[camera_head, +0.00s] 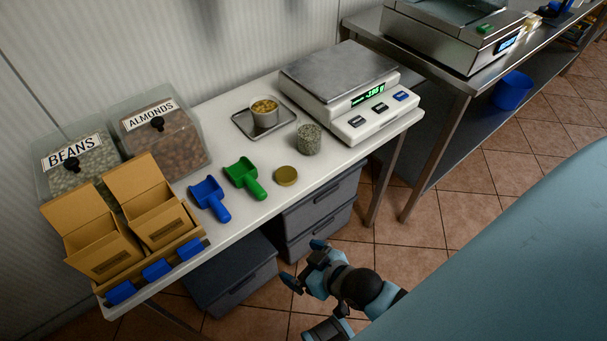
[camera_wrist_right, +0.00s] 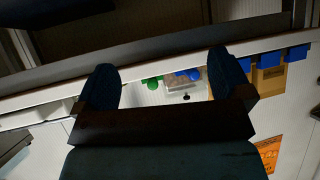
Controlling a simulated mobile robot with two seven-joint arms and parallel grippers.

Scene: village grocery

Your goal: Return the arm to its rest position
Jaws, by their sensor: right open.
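My right gripper (camera_head: 305,267) is in the lower middle of the head view, in front of the table's near edge and clear of everything on it. Its two fingers stand apart with nothing between them. In the right wrist view the gripper (camera_wrist_right: 165,85) shows its two dark fingers spread wide, with the table's edge, a green item and blue items beyond them. My left gripper is not in the head view.
The white table (camera_head: 235,222) carries a scale (camera_head: 345,85), a metal tray (camera_head: 245,125) with a cup (camera_head: 264,117), a glass jar (camera_head: 309,140), blue (camera_head: 209,199) and green (camera_head: 245,178) scoops, bins (camera_head: 160,140) and cardboard boxes (camera_head: 102,247). Grey drawers (camera_head: 318,215) stand below. Floor (camera_head: 440,220) is open right.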

